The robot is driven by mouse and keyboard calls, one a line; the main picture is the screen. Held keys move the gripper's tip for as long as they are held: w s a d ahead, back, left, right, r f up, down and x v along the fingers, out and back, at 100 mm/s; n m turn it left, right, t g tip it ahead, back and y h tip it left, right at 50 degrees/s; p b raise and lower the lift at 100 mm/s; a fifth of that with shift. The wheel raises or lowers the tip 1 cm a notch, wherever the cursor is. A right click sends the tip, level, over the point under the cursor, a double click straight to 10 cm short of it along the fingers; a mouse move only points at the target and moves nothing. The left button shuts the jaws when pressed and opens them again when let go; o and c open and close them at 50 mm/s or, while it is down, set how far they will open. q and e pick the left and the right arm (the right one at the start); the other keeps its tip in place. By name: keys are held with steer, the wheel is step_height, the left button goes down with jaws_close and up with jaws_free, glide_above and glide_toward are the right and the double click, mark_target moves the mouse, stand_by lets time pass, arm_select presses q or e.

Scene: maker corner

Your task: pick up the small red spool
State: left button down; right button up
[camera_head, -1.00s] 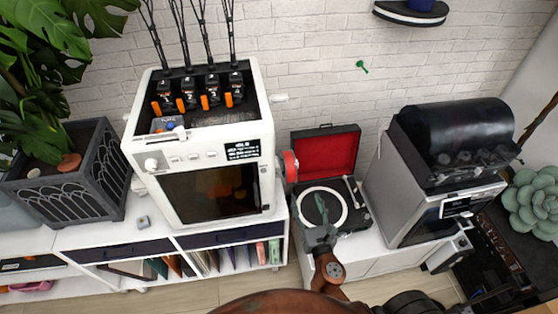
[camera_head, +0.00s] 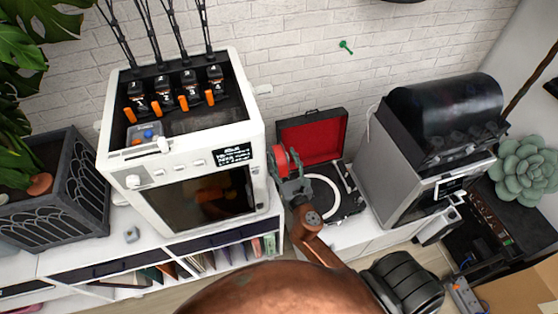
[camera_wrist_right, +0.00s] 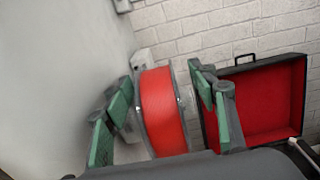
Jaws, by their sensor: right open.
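The small red spool (camera_head: 281,160) is mounted on the right side of the white printer in the head view. In the right wrist view the red spool (camera_wrist_right: 163,110) has grey flanges and stands between the green-padded fingers. My right gripper (camera_head: 287,177) is at the spool, and partly covers it in the head view. In the right wrist view the right gripper (camera_wrist_right: 165,112) is open, with one finger on each side of the spool. I cannot tell whether either finger touches it. My left gripper is not in view.
The white printer (camera_head: 117,165) stands directly left of the spool. An open record player with a red-lined lid (camera_head: 310,138) is close behind and right of the gripper. A grey machine with a black drum (camera_head: 443,110) stands farther right. A planter (camera_head: 60,195) is at the left.

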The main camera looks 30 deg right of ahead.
mark_target(276, 145)
steer(key=shift+w+r, duration=0.1)
steer(key=shift+w, duration=0.25)
steer(key=x, duration=0.3)
steer(key=shift+w+a, duration=0.1)
steer(key=shift+w, duration=0.65)
steer(key=shift+c, duration=1.4)
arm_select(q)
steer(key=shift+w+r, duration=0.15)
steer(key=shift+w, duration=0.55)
arm_select(e)
jaws_close()
steer(key=shift+r, duration=0.1)
